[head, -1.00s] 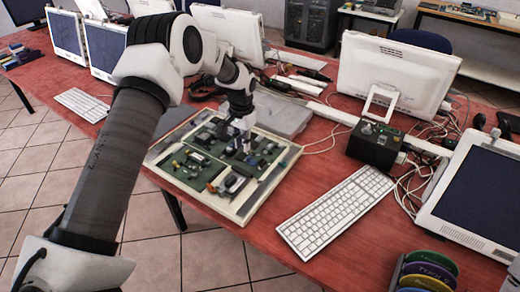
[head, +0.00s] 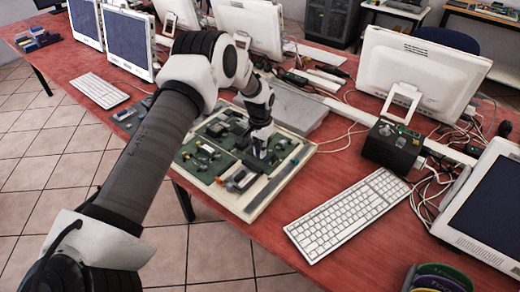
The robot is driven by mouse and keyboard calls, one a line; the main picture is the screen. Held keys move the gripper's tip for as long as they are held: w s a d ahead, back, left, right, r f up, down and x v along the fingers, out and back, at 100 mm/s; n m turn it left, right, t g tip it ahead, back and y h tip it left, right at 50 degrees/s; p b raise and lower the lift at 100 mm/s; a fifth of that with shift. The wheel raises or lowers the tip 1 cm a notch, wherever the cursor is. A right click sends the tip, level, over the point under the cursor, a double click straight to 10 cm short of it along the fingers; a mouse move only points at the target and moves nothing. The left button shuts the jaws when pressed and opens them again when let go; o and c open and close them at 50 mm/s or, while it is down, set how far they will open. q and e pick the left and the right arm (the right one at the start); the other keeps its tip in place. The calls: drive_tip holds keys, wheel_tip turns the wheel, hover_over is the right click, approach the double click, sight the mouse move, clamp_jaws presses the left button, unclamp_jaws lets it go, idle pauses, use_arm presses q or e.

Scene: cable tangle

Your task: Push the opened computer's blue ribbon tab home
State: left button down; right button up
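The opened computer (head: 240,213) lies flat on the red table, a shallow pale frame with green boards and grey and dark parts inside. My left gripper (head: 261,152) points down over its right half, with the fingertips close to the parts there. Whether they touch anything I cannot tell. The fingers are small and dark, and their opening cannot be made out. I cannot pick out the blue ribbon tab; it may be hidden by the gripper or too small to see. My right gripper is not in view.
A white keyboard (head: 347,215) lies right of the computer, and a dark box (head: 391,146) with loose cables stands beyond it. A grey flat case (head: 297,108) sits behind. A white monitor (head: 424,72) stands at the back right. Coloured discs (head: 440,277) sit at the lower right.

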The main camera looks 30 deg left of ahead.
sight(265, 158)
use_arm(q)
drive_tip(key=shift+d, duration=0.75)
drive_tip(key=shift+a+f, duration=0.1)
drive_tip(key=c, duration=1.5)
unclamp_jaws()
drive_tip(key=shift+d, duration=0.2)
wheel_tip(265, 158, up, 12)
drive_tip(key=shift+w+f, duration=0.1)
